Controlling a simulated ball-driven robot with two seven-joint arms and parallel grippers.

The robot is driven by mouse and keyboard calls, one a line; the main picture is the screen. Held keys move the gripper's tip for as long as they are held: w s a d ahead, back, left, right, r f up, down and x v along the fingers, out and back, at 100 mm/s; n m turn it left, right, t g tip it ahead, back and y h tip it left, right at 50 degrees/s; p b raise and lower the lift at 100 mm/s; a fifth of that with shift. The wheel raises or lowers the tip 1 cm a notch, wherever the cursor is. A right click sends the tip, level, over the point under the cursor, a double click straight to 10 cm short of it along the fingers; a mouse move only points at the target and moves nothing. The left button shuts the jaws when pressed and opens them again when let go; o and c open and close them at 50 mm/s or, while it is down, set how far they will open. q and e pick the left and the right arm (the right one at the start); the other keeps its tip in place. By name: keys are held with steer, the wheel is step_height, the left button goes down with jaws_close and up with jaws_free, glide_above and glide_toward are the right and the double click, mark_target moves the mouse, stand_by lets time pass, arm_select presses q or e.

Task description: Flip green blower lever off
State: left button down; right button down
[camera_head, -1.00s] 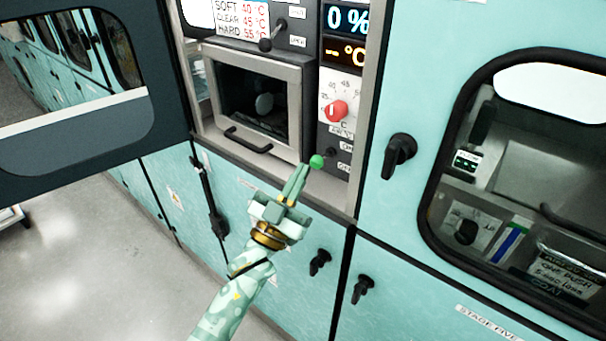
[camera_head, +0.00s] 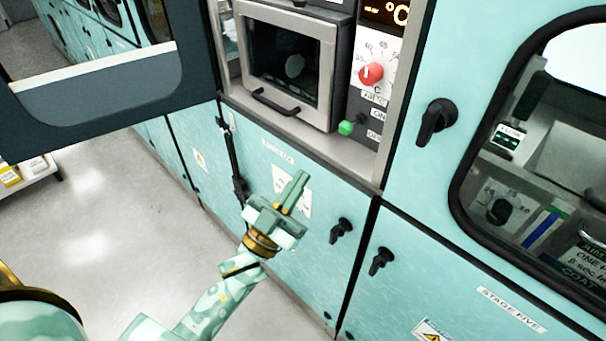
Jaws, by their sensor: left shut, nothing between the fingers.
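The blower lever is a short lever with a green knob (camera_head: 346,128) on the dark control strip, right of the oven-like chamber. Its knob hangs a little below and left of its pivot, beside the ON and lower OFF labels. My left gripper (camera_head: 301,176) is shut and empty. It is below and left of the green knob, clearly apart from it, in front of the teal lower cabinet door. My right gripper is not in view.
A red dial (camera_head: 371,74) sits above the lever. The chamber door (camera_head: 287,62) has a black handle (camera_head: 273,102). Black latches (camera_head: 436,121) stick out of the teal panels. A dark open door (camera_head: 100,90) stands at left. Grey floor (camera_head: 110,215) is clear.

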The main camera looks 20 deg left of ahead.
mark_target(350, 126)
arm_select(q)
steer(key=a+n, duration=0.1)
steer(key=w+a+r+g+h, duration=0.1)
steer(key=a+r+n+g+b, duration=0.1)
steer(key=shift+w+a+n+h, duration=0.2)
steer(key=shift+w+n+h, duration=0.1)
steer(key=shift+r, duration=0.1)
steer(key=w+d, duration=0.1)
steer(key=w, duration=0.2)
steer(key=w+d+r, duration=0.1)
steer(key=w+d, duration=0.1)
steer(key=w, duration=0.2)
steer(key=w+d+r, duration=0.1)
steer(key=w+d, duration=0.1)
steer(key=w, duration=0.1)
steer(key=shift+w, duration=0.15)
